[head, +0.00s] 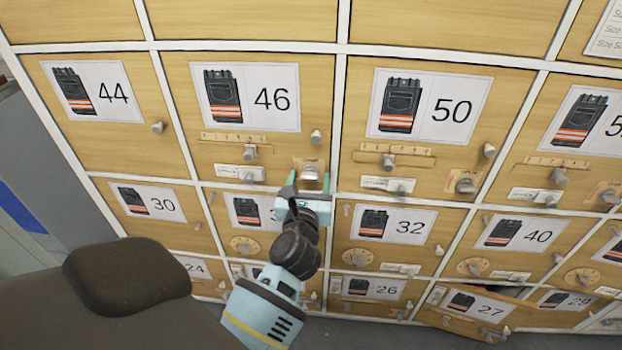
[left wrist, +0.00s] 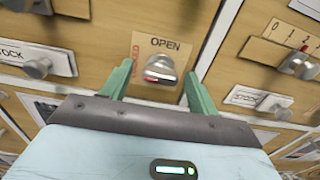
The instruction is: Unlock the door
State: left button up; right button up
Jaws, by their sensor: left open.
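The door numbered 46 (head: 245,115) is a closed wooden locker door with a dark workwear picture. At its lower right is a silver lock knob (head: 310,173) on a tan plate. In the left wrist view the knob (left wrist: 162,68) has OPEN printed above it and red lettering, hard to read, at its left. The knob's pointing direction is unclear. My left gripper (head: 308,183) is open, its green fingers on either side of the knob, with gaps visible in the left wrist view (left wrist: 158,74). My right gripper is not in view.
Door 46 also has a slider (head: 250,152) on a marked scale and a smaller knob (head: 316,136). A STOCK tag with a knob (left wrist: 38,68) is left of the lock. Neighbouring doors 44 (head: 105,110) and 50 (head: 430,120) are closed. Door 27 (head: 470,308) stands ajar below right.

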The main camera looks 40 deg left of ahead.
pick_arm(q)
jog(key=shift+c, duration=1.4)
jog(key=c, duration=0.7)
jog(key=shift+r+m+p, duration=0.1)
jog(key=shift+m+p, duration=0.3)
jog(key=shift+r+m+p, duration=0.15)
jog(key=shift+m+p, duration=0.75)
jog(key=shift+p, duration=0.1)
jog(key=m+p, duration=0.3)
jog(key=m, duration=0.1)
jog(key=shift+p, duration=0.35)
jog(key=m+p, duration=0.2)
jog(key=m, duration=0.1)
jog(key=m+p, duration=0.2)
jog(key=m, duration=0.1)
jog(key=shift+m, duration=0.4)
jog(key=shift+m+p, duration=0.4)
jog(key=shift+m, duration=0.4)
jog(key=shift+m+p, duration=0.5)
jog(key=shift+m, duration=1)
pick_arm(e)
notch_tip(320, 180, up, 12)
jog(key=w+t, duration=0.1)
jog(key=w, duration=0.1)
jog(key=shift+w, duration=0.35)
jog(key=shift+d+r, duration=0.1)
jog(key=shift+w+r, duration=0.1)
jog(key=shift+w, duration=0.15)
